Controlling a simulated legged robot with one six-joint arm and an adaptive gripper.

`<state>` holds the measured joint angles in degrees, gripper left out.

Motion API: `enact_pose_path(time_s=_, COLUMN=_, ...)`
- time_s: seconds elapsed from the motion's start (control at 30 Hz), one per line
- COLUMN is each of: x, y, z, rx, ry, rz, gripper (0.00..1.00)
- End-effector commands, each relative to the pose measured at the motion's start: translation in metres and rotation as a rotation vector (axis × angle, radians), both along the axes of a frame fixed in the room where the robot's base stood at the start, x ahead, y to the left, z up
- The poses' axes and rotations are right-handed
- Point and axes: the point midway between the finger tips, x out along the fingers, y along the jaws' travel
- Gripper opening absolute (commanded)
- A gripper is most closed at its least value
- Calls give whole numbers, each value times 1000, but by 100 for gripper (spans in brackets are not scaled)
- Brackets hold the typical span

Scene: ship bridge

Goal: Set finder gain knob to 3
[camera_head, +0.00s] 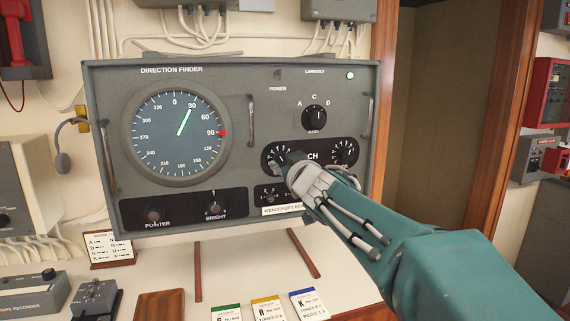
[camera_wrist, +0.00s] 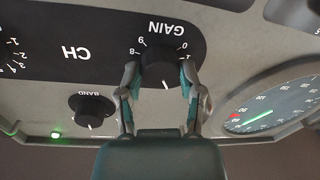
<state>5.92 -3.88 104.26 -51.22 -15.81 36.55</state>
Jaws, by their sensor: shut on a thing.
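The finder gain knob (camera_wrist: 164,66) is a black round knob on a dark panel marked GAIN, shown upside down in the wrist view. Digits 8, 9, 0 and 1 show around it. A white mark shows on the knob's lower side in this view; I cannot tell which number it meets. My gripper (camera_wrist: 160,74) has one finger on each side of the knob and is shut on it. In the head view my gripper (camera_head: 287,166) is at the left end of the CH panel and hides most of the knob. The direction finder (camera_head: 245,90) is a grey box.
The BAND knob (camera_head: 314,117) is above the CH panel, and another knob (camera_head: 343,152) is at its right end. A round dial (camera_head: 176,137) fills the box's left side. Cards (camera_head: 267,309) lie on the desk below.

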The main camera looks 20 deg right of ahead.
Motion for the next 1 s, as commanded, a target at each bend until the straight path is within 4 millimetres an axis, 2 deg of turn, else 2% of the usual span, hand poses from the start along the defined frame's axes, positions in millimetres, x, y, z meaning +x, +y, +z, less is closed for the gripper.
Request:
enact_pose_path(time_s=0.23, x=0, y=1, z=0, rx=-208, ry=-8, rz=3, gripper=1)
enact_pose_path(time_s=0.57, x=0, y=1, z=0, rx=-234, ry=-9, rz=3, gripper=1)
enact_pose_path(time_s=0.6, x=0, y=1, z=0, rx=-234, ry=-9, rz=3, gripper=62)
enact_pose_path(time_s=0.63, x=0, y=1, z=0, rx=-234, ry=-9, rz=2, gripper=75)
enact_pose_path(time_s=0.67, x=0, y=1, z=0, rx=-233, ry=-9, rz=2, gripper=83)
enact_pose_path(time_s=1.0, x=0, y=1, z=0, rx=-234, ry=-8, rz=1, gripper=83)
